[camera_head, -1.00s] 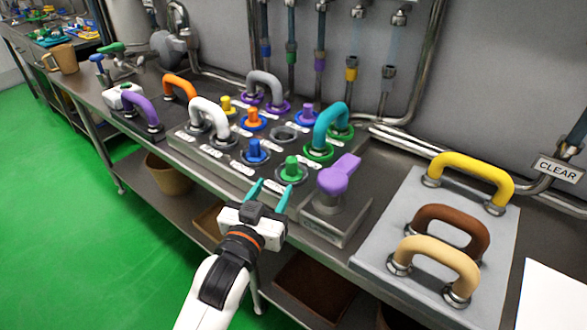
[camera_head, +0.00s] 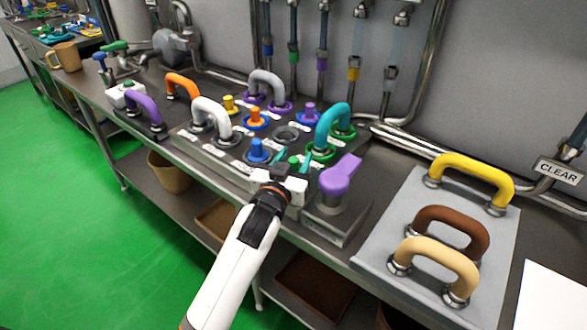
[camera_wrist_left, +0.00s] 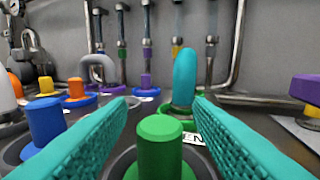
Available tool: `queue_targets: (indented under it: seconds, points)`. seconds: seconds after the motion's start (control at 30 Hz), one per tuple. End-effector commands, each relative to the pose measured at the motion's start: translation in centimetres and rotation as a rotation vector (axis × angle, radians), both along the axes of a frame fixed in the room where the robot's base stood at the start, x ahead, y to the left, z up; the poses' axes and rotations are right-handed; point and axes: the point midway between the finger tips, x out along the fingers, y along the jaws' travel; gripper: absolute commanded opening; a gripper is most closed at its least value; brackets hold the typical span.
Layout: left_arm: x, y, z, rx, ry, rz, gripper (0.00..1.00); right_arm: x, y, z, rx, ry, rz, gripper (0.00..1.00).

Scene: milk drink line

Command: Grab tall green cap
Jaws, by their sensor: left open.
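The tall green cap (camera_wrist_left: 160,148) stands upright in a dark ringed socket at the bottom middle of the left wrist view. In the head view only a bit of the green cap (camera_head: 294,161) shows, mostly hidden behind my gripper. My left gripper (camera_head: 294,157) is open at the cap. In the left wrist view its two teal fingers (camera_wrist_left: 162,112) lie to the left and right of the cap, with gaps on both sides. My right gripper is not in view.
A blue cap (camera_head: 258,150) stands just left of the gripper, and a purple lever (camera_head: 340,175) just right. A teal handle (camera_head: 331,120) rises behind. White (camera_head: 209,108) and grey (camera_head: 266,79) handles stand on the same panel. Several pipes hang at the wall.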

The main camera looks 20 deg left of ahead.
Motion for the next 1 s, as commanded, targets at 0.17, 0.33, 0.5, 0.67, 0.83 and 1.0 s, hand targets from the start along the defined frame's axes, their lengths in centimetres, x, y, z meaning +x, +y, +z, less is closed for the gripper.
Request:
queue_targets:
  seconds: [0.17, 0.33, 0.5, 0.67, 0.83, 1.0]
  points:
    - [0.0, 0.0, 0.0, 0.000, 0.000, 0.000, 0.30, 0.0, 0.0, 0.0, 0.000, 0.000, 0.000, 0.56]
    - [0.0, 0.0, 0.0, 0.000, 0.000, 0.000, 0.02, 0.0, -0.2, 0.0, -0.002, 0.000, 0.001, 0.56]
    - [-0.1, 0.0, 0.0, 0.000, 0.000, 0.000, 0.00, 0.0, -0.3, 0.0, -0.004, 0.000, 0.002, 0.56]
    - [0.0, 0.0, 0.3, 0.000, -0.001, 0.000, 0.00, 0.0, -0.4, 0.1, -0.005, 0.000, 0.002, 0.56]
    - [0.0, 0.0, 2.9, 0.000, -0.006, -0.001, 0.00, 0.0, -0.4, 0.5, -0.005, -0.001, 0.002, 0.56]
    - [0.0, 0.0, 6.5, 0.000, -0.006, 0.000, 0.00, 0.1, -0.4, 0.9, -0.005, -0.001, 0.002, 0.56]
